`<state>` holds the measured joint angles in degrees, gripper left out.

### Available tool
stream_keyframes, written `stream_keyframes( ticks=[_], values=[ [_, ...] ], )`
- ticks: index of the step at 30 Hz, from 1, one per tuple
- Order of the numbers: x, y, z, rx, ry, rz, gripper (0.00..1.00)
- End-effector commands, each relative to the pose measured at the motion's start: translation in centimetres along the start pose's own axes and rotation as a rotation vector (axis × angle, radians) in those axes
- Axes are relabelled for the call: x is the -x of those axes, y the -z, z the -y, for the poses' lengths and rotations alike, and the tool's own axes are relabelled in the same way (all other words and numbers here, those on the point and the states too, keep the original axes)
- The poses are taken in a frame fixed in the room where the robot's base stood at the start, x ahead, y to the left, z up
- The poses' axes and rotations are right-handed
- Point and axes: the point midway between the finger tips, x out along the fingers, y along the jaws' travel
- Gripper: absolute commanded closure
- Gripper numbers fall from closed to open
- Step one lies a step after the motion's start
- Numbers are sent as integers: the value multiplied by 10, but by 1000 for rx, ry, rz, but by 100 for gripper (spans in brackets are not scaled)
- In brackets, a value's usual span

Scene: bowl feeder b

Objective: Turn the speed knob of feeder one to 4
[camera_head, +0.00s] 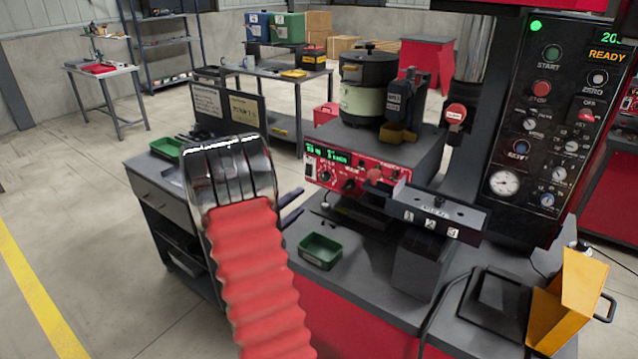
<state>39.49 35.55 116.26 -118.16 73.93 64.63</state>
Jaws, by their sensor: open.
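A bowl feeder stands on the grey bench, its dark bowl with a pale green band (362,95) on top of a grey base. The feeder's red front panel (345,172) carries green lit displays and several knobs. One black knob (324,176) sits at the panel's left with pale marks around it; another black knob (349,186) is to its right. The labels and settings are too small to read. My gripper (297,206) is left of and below the panel, apart from it. Its two dark fingers stand open and empty, and my arm hides part of the bench.
A track block marked 1, 2, 3 (432,222) juts out right of the panel. A green tray (320,251) lies on the bench below. A black control panel (545,120) stands at the right, with a yellow bin (567,305) below it. Two signs (226,108) stand at the left.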

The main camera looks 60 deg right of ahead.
Motion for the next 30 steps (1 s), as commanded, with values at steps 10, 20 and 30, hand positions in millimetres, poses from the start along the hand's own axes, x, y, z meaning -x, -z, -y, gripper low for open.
stream_keyframes(
  ticks=[10,20,30],
  values=[
    [-1,1,-1,499,-15,-5,56],
    [0,3,-2,973,-30,-4,56],
    [0,3,-4,1325,-39,3,56]
  ],
)
